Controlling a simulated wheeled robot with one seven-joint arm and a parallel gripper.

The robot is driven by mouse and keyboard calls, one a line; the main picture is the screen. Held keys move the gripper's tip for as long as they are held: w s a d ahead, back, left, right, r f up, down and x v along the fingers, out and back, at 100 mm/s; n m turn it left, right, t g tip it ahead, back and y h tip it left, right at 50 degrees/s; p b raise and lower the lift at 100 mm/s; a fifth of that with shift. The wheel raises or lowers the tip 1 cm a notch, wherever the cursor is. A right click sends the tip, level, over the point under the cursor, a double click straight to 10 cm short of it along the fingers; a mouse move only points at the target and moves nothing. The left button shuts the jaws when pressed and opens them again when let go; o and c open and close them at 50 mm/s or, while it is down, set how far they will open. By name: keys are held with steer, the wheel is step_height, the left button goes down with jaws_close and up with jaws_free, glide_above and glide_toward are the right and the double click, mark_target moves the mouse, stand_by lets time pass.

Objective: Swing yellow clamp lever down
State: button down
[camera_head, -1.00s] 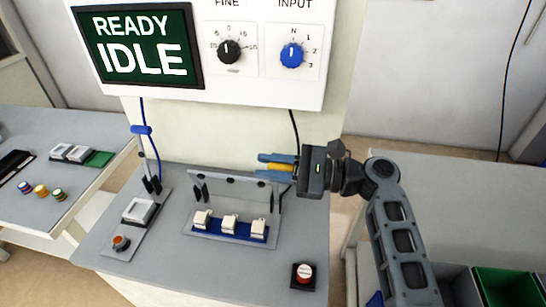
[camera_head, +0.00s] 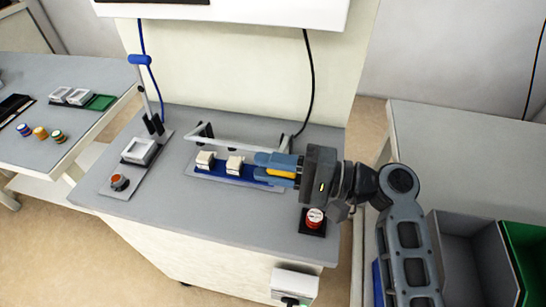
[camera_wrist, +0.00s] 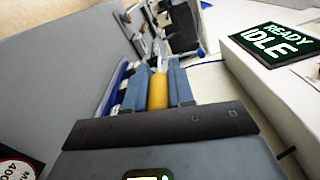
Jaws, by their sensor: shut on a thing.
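The yellow clamp lever (camera_head: 281,173) shows as a yellow grip between the blue fingers of my gripper (camera_head: 275,167). My gripper is shut on it and sits low at the right end of the clamp, over the blue strip. In the wrist view the yellow grip (camera_wrist: 158,90) lies lengthwise between the two fingers. The clamp's pale bar (camera_head: 245,145) lies low behind the white blocks (camera_head: 234,165) on the blue strip (camera_head: 215,171). My fingers hide the right end of the strip and any block there.
At the left are a lever with a blue handle (camera_head: 139,60), a framed tray (camera_head: 140,150) and an orange-red knob (camera_head: 119,181). A black cable (camera_head: 311,80) hangs behind. The display reads READY IDLE (camera_wrist: 280,42).

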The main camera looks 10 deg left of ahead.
steer(key=shift+s+f+b, duration=0.2)
steer(key=shift+f+b, duration=0.1)
steer(key=shift+f, duration=0.25)
steer(key=shift+s+f+b, duration=0.15)
steer(key=shift+f+b, duration=0.1)
steer(key=shift+f, duration=0.25)
steer(key=c, duration=1)
jaws_free()
steer(key=shift+o, duration=0.2)
steer(key=shift+r, duration=0.4)
steer(key=r, duration=0.2)
steer(key=d+r, duration=0.1)
steer(key=r, duration=0.1)
steer(key=s+d+r, duration=0.2)
steer(key=d+r, duration=0.4)
steer(key=d, duration=0.4)
steer(key=shift+d, duration=0.25)
